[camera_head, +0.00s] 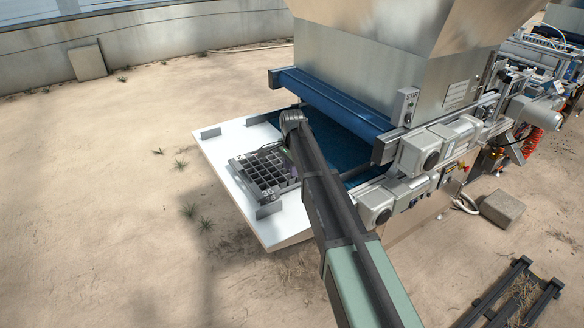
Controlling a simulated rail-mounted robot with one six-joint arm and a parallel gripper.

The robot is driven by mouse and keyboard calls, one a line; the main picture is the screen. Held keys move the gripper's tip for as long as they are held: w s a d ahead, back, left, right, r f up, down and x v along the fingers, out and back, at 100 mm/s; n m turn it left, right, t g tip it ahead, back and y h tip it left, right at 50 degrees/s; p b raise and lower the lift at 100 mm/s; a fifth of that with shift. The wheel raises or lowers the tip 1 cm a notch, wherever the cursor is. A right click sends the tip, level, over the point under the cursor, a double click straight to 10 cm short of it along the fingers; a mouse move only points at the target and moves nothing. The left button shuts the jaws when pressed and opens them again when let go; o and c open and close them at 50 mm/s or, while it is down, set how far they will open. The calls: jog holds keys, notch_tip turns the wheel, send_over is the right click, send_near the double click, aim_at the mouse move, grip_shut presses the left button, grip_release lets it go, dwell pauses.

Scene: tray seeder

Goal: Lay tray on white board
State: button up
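A black, gridded seed tray (262,171) is over the middle of the white board (222,155). It looks level and close to the board's surface; I cannot tell whether it rests flat or hangs just above. My gripper (290,165) is at the tray's right side, below the end of my arm. My arm covers part of it and the tray's right edge. Its fingers are too small and hidden to show whether they are shut on the tray.
The blue belt (340,147) of the seeder begins right of the board, under the metal hopper (390,50). Grey motors (420,150) are at right. A dark frame (515,295) lies lower right.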

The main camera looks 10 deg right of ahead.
notch_tip(320, 180, up, 5)
jog(key=p, duration=0.3)
jog(key=s+n, duration=1.4)
jog(key=s, duration=1.8)
jog(key=shift+s+f, duration=0.2)
jog(key=shift+s, duration=0.05)
